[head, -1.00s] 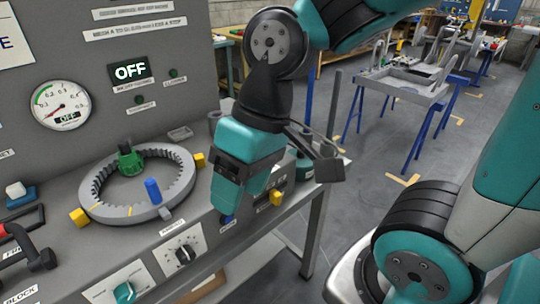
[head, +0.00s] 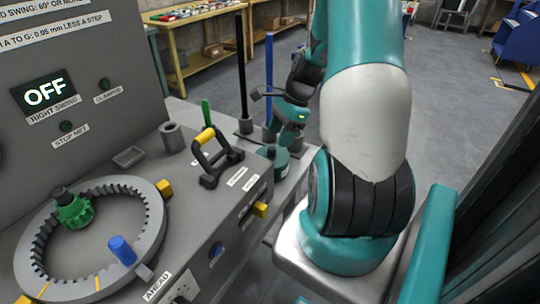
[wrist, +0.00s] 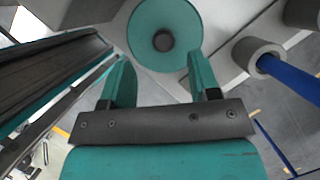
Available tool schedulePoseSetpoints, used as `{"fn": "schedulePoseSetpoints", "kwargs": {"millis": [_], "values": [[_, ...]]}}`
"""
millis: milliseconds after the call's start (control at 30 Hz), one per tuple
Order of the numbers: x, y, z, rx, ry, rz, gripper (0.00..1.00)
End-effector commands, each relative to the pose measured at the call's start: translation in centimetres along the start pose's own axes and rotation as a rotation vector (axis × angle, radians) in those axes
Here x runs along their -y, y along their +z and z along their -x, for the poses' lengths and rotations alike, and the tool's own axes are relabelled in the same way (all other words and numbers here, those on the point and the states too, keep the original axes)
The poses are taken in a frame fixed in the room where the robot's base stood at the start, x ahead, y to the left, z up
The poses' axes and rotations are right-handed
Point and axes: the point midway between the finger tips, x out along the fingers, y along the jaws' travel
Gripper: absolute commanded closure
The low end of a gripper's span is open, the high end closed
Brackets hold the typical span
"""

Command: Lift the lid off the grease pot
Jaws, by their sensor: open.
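The grease pot (head: 281,166) is a small teal pot at the bench's far right corner, partly hidden by my arm. Its lid (wrist: 143,32) fills the top middle of the wrist view as a teal disc with a dark round knob (wrist: 164,41) at its centre. My gripper (wrist: 161,58) is open and empty, with the knob in line between its two teal fingers and a little beyond their tips in the picture. In the head view my gripper (head: 286,138) is just above the pot. I cannot tell the exact height gap.
A toothed ring (head: 150,225) occupies the bench front.

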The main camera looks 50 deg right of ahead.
Motion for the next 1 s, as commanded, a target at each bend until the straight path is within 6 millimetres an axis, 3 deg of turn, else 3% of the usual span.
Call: {"fn": "schedulePoseSetpoints", "kwargs": {"millis": [300, 600, 833, 1000], "values": [[0.4, 0.0, -4.6, 0.000, 0.004, 0.005, 0.44], [0.4, -0.1, -5.0, -0.001, 0.000, 0.004, 0.44], [0.4, -0.2, -5.0, -0.001, 0.000, 0.003, 0.97], [0.4, -0.2, -5.0, -0.001, 0.000, 0.003, 0.98]]}}
